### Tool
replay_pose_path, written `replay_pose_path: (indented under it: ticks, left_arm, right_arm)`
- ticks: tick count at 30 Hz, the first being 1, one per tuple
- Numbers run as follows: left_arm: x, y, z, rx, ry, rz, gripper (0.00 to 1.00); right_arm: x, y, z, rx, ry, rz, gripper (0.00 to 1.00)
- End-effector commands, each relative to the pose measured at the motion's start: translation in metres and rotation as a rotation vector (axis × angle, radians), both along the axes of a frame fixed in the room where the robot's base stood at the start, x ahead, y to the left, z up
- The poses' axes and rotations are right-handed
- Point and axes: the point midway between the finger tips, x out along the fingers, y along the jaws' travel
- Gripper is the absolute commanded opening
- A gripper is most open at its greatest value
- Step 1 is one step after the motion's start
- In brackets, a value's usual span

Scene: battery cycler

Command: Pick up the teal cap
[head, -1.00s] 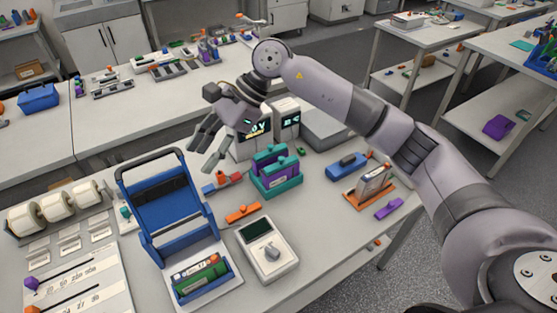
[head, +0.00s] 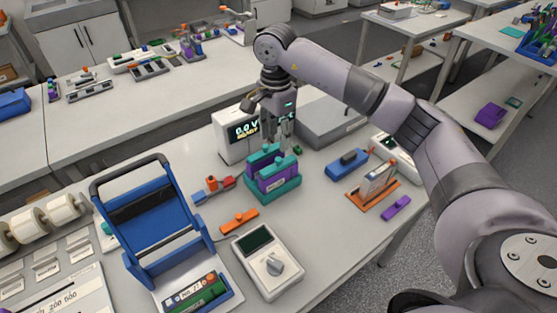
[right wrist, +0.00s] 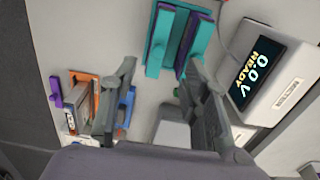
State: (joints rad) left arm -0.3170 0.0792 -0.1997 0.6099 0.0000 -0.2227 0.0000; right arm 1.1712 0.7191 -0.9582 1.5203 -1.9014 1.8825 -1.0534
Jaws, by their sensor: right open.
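Teal bar-shaped tops with knobs (head: 264,152) sit on purple blocks in a teal rack (head: 285,192) on the bench. I cannot tell which top is the teal cap. The rack's teal bars (right wrist: 161,42) also show at the top of the right wrist view. My right gripper (head: 283,138) points down just behind the rack, with its fingers apart and empty. In the right wrist view the open fingers (right wrist: 160,72) lie beside and below the teal bars. A finger partly overlaps the purple and teal parts there. My left gripper is out of view.
A meter reading 0.0 V READY (head: 240,133) stands close left of my right gripper. A grey box (head: 335,118) is to the right. Blue (head: 347,162), orange (head: 239,220) and purple (head: 396,207) bars lie around. A blue frame (head: 150,225) stands front left.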

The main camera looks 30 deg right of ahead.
Motion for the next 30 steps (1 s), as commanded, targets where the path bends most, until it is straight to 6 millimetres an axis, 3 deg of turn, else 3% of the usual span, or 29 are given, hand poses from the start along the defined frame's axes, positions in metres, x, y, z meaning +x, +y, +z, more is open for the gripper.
replay_pose_path:
  ticks: [6,13,18,22,30]
  left_arm:
    - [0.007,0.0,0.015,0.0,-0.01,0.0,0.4]
    - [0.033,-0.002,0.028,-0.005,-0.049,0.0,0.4]
    - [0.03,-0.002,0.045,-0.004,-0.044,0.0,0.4]
    - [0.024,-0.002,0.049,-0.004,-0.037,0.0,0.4]
    - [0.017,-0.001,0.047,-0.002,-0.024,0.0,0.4]
  right_arm:
    - [0.0,0.0,-0.032,0.001,0.002,0.0,0.42]
    - [-0.002,-0.002,-0.046,0.001,0.003,-0.001,0.42]
    - [-0.004,-0.006,-0.07,0.001,0.004,0.0,0.42]
    - [-0.003,-0.005,-0.086,0.002,0.001,-0.001,0.42]
    - [-0.002,-0.006,-0.091,0.001,-0.002,0.0,0.42]
